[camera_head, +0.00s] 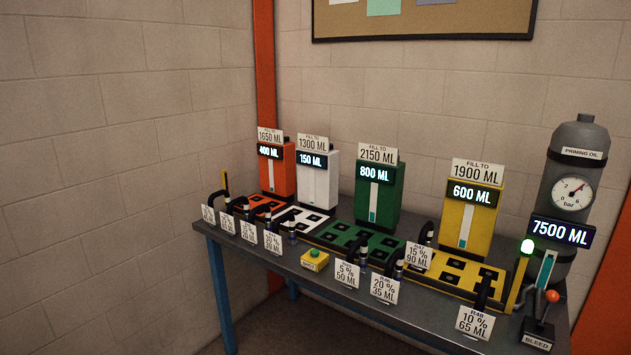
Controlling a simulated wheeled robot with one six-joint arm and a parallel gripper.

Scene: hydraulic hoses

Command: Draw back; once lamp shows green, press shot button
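Nothing covers or touches the button. My gripper is not in view, so I cannot tell where it is or whether it is open.
Orange (278,170), white (318,180), green (378,195) and yellow (467,220) units stand along the bench (395,318). Hose ends with tags line its front. A priming oil tank (575,165) and bleed lever (552,296) are at right.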

